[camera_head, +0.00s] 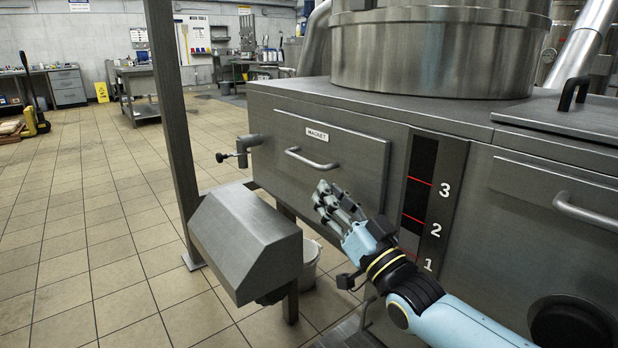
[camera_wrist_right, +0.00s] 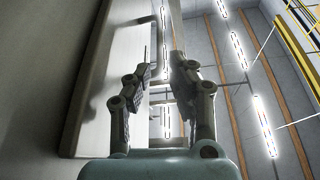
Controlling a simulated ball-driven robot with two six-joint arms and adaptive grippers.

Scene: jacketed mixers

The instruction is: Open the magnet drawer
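The magnet drawer (camera_head: 345,178) is a grey metal front labelled "MAGNET" in the head view, close against the machine's face, and it looks shut. Its bar handle (camera_head: 312,160) runs across the front's upper middle. My right gripper (camera_head: 329,196) is in front of the drawer, below and slightly right of the handle, with its fingers apart and nothing visibly held. In the right wrist view the gripper (camera_wrist_right: 160,80) shows two spread fingers. The handle (camera_wrist_right: 157,55) appears beyond the fingertips, between them, apart from them as far as I can tell. My left gripper is out of view.
A sloped grey metal housing (camera_head: 245,238) stands left of the gripper. A valve handle (camera_head: 236,153) sticks out left of the drawer. A panel numbered 1 to 3 (camera_head: 430,200) is right of it, then another handled front (camera_head: 540,200). The tiled floor at left is mostly clear.

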